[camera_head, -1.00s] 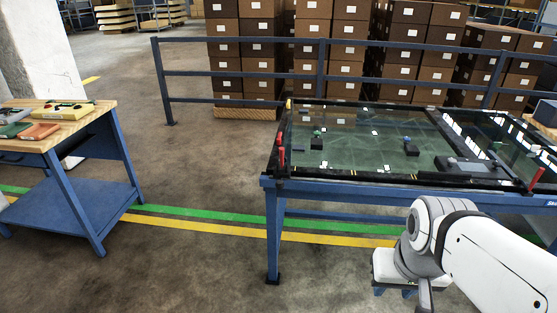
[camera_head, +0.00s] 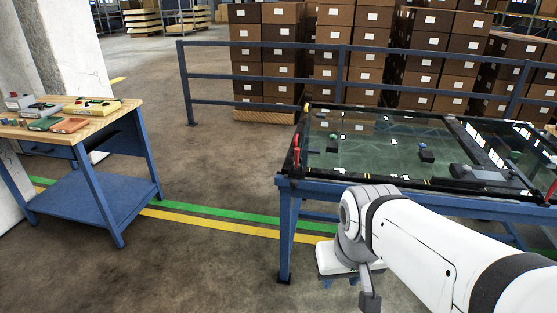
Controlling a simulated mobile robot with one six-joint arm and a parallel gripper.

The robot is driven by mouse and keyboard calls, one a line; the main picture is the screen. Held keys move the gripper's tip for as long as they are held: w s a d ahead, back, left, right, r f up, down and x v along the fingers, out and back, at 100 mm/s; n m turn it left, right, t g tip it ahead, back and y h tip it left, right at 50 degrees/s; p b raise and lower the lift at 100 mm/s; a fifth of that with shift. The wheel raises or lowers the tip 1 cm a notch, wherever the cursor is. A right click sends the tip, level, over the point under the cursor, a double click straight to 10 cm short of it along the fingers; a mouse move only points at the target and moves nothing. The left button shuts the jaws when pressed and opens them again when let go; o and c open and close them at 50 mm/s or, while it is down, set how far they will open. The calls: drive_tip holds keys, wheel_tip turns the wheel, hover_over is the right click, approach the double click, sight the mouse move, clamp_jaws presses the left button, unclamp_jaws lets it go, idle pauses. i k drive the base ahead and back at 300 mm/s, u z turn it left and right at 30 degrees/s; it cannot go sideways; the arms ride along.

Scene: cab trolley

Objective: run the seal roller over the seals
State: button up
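A dark-framed glass panel (camera_head: 375,160) lies on a blue table (camera_head: 420,202) at the right. Dark strips run along its edges; I cannot tell the seals from the frame. I cannot pick out the seal roller for certain; several small tools and cases lie on the wooden-topped workbench (camera_head: 98,128) at the left. My white arm reaches in from the lower right, in front of the table. What seems to be my gripper (camera_head: 341,282), a white block with blue parts below, hangs low beside the table's front leg, away from the workbench. Its fingers are not clear.
Small dark blocks (camera_head: 427,156) and a dark flat device (camera_head: 488,174) sit on the glass. Red clamps (camera_head: 296,150) stand at its edge. A blue-grey railing (camera_head: 260,82) and stacked boxes (camera_head: 340,60) stand behind. The floor between workbench and table is clear.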

sight(294, 183)
drive_tip(key=z, duration=0.05)
drive_tip(key=i, duration=1)
drive_tip(key=u, duration=0.1)
